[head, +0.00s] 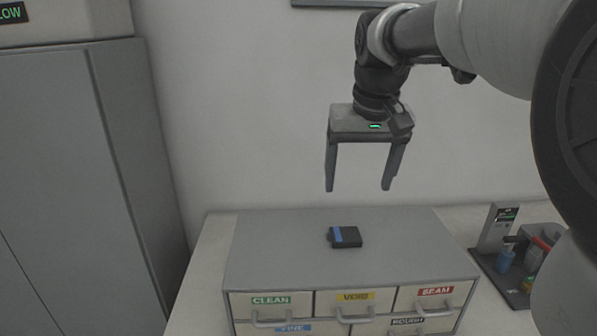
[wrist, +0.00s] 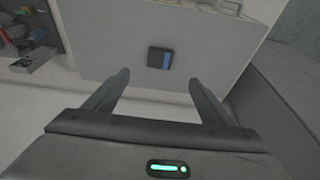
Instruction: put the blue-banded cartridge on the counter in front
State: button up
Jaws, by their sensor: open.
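The blue-banded cartridge (head: 349,237) is a small dark block with a blue band at one side. It lies flat on top of the grey drawer cabinet (head: 270,252), and also shows in the wrist view (wrist: 156,58). My gripper (head: 358,189) is open and empty. It hangs fingers-down above the cabinet, with a clear gap over the cartridge. In the wrist view the cartridge appears beyond the fingertips, between their lines. The pale counter (head: 206,262) shows as a strip left of the cabinet; its part in front of the cabinet is out of the head view.
The cabinet has labelled drawers with handles, including CLEAN (head: 270,301), VOID (head: 355,297) and SEAM (head: 434,292). A dark tray (head: 487,266) with small bottles and a sign stands right of the cabinet. A tall grey cupboard (head: 75,150) stands at the left. The wall is close behind.

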jog(key=b, duration=0.1)
send_over(345, 233)
jog(key=s, duration=0.3)
notch_tip(345, 233, down, 12)
jog(key=shift+w+d+r, duration=0.1)
jog(key=shift+w+r, duration=0.05)
jog(key=shift+r, duration=0.1)
jog(key=shift+w+x, duration=0.1)
jog(key=shift+x, duration=1.25)
jog(key=shift+w+x, duration=0.15)
jog(key=shift+x, duration=1.25)
jog(key=shift+r, duration=0.1)
jog(key=shift+r, duration=0.1)
jog(key=c, duration=1.3)
